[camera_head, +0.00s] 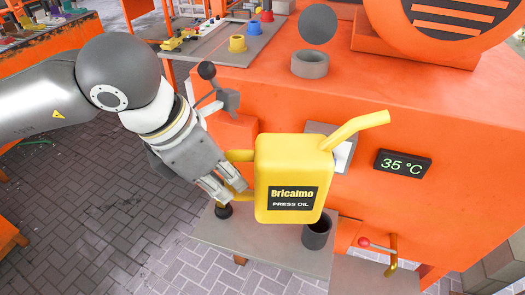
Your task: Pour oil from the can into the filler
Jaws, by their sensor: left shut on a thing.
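A yellow oil can (290,165) labelled "Bricalmo PRESS OIL" is near the middle of the head view, roughly upright, its spout pointing up and to the right. My left gripper (232,188) is shut on the can's handle at its left side. The can appears held in front of the orange machine, above a grey shelf. A grey ring-shaped collar (310,64), which looks like the filler, stands on the machine's top, above and behind the can. A round grey disc (318,24) shows just behind the collar. My right gripper is not in view.
A dark cup (317,233) stands on the grey shelf (270,252). A lever with a dark knob (207,71) rises close to my left arm. A red-knobbed lever (366,242) is lower right.

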